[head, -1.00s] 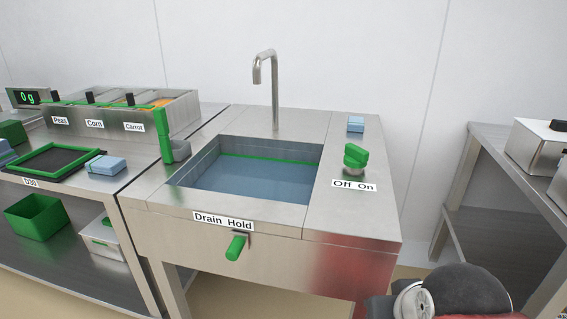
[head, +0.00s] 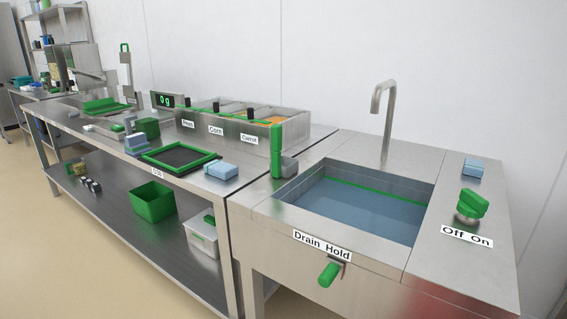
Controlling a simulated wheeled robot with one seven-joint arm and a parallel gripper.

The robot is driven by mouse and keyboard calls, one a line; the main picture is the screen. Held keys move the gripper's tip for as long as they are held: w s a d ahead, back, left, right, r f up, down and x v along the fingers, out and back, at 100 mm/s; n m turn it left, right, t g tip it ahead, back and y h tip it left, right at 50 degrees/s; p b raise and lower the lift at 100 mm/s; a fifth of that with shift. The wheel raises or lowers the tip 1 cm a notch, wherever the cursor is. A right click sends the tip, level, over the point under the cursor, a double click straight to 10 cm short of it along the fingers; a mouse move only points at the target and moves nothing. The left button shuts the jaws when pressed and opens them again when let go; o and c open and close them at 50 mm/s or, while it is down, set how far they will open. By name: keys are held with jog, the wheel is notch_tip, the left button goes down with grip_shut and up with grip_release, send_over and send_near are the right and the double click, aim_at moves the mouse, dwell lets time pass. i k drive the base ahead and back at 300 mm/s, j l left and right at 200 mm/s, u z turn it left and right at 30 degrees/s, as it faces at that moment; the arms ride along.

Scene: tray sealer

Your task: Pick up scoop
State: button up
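The scoop (head: 277,152) has an upright green handle and a small grey metal bowl at its lower end. It stands at the left edge of the sink counter, beside the seam with the long table and left of the basin. It is right of the bin marked Carrot. My gripper is not in view, so its state does not show.
The sink basin (head: 365,208) holds bluish water, with a tap (head: 388,120) behind it. A green Off/On knob (head: 472,205) and a green Drain/Hold lever (head: 329,275) show. The ingredient bins (head: 215,135), a black green-rimmed pad (head: 150,161) and a blue block (head: 221,171) are left.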

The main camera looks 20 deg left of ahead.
aim_at(280, 165)
jog(key=j+z, duration=0.15)
jog(key=j, duration=0.9)
jog(key=j+z, duration=0.1)
jog(key=j, duration=0.9)
jog(key=k, duration=0.05)
